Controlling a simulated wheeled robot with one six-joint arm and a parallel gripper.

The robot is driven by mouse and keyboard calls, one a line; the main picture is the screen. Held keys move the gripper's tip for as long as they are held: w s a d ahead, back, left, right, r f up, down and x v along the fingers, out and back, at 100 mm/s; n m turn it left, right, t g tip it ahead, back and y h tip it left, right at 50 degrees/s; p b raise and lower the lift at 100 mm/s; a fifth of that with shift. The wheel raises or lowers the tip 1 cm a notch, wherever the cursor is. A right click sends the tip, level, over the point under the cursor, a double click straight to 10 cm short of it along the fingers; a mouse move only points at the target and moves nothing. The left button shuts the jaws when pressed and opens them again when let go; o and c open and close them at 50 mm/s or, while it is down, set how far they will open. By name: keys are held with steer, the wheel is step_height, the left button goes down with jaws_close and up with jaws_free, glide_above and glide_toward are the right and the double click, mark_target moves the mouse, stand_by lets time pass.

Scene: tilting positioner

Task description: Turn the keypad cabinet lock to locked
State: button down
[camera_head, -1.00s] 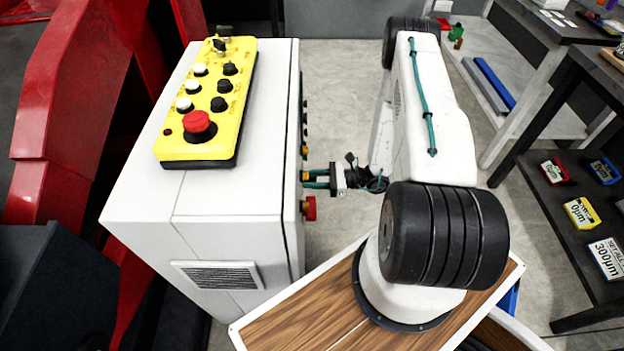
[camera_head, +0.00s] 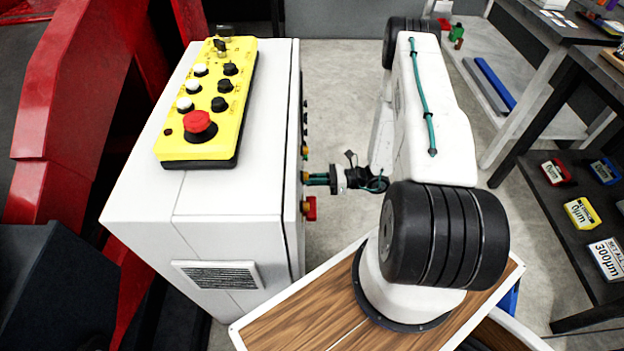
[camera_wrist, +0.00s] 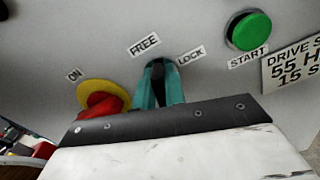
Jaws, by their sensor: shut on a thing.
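The cabinet (camera_head: 235,190) stands left of my arm, with its control side facing my gripper (camera_head: 318,179). In the wrist view my gripper (camera_wrist: 160,92) has its two teal fingers shut on a small black lock knob (camera_wrist: 157,72). The FREE label (camera_wrist: 145,44) is above and slightly left of the knob, and the LOCK label (camera_wrist: 190,55) is above right. The fingers cover most of the knob, and I cannot tell exactly which label it points to.
A green START button (camera_wrist: 248,31) is upper right. A yellow control box (camera_head: 208,105) is on the cabinet top. Shelves (camera_head: 570,230) stand right.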

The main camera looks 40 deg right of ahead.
steer(key=m, duration=0.7)
steer(key=shift+w+d, duration=0.2)
steer(key=m, duration=0.4)
steer(key=shift+f, duration=0.1)
steer(key=shift+m, duration=1.9)
steer(key=shift+w, duration=0.1)
steer(key=c, duration=1.5)
jaws_free()
steer(key=shift+f, duration=0.1)
steer(key=shift+o, duration=0.2)
steer(key=v, duration=0.7)
steer(key=shift+s+d, duration=0.25)
steer(key=shift+d, duration=0.1)
